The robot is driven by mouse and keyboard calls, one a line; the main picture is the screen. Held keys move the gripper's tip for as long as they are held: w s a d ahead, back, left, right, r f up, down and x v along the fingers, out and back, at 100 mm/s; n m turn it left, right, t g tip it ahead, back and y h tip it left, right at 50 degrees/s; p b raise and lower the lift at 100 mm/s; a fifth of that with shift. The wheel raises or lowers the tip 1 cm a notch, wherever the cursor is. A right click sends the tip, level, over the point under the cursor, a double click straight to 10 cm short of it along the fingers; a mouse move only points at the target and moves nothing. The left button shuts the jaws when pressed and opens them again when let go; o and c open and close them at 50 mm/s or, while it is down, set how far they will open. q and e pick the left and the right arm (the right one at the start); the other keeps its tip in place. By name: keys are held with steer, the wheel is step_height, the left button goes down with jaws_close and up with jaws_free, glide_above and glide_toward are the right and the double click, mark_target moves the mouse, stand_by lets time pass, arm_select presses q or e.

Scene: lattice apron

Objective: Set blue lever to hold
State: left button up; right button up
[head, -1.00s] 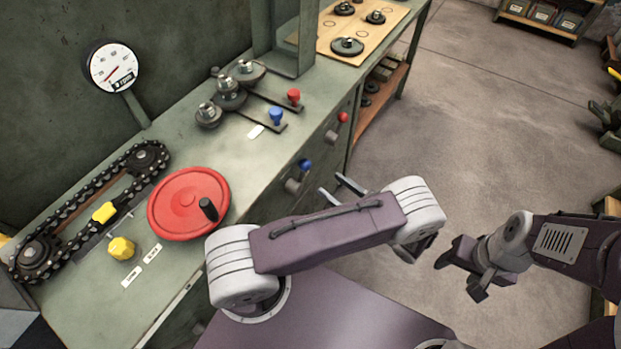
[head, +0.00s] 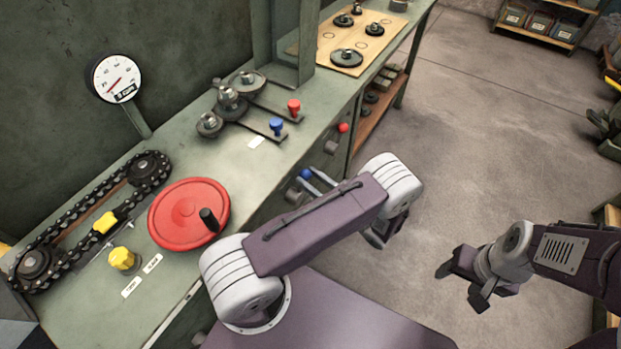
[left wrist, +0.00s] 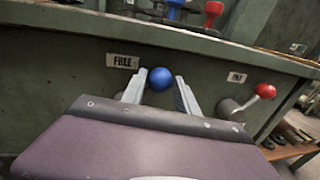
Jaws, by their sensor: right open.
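The blue lever's ball knob (head: 306,174) is on the bench's front face, with its grey hub (head: 294,192) beside it. In the left wrist view, the blue ball (left wrist: 160,78) shows between the fingertips of my left gripper (left wrist: 160,82). That gripper is open, with a finger on each side of the ball and small gaps visible. A FREE label (left wrist: 122,61) is just left of the ball; I cannot make out a hold label. In the head view my left gripper (head: 316,182) partly covers the lever. My right gripper (head: 463,284) is open and empty over the floor.
A red-knobbed lever (head: 343,128) is further along the same front. On the bench top are a red wheel (head: 180,220), a yellow knob (head: 122,258), a chain drive (head: 60,225), and blue (head: 276,125) and red (head: 293,106) handles.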

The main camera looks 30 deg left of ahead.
arm_select(q)
jaws_close()
stand_by(1.2)
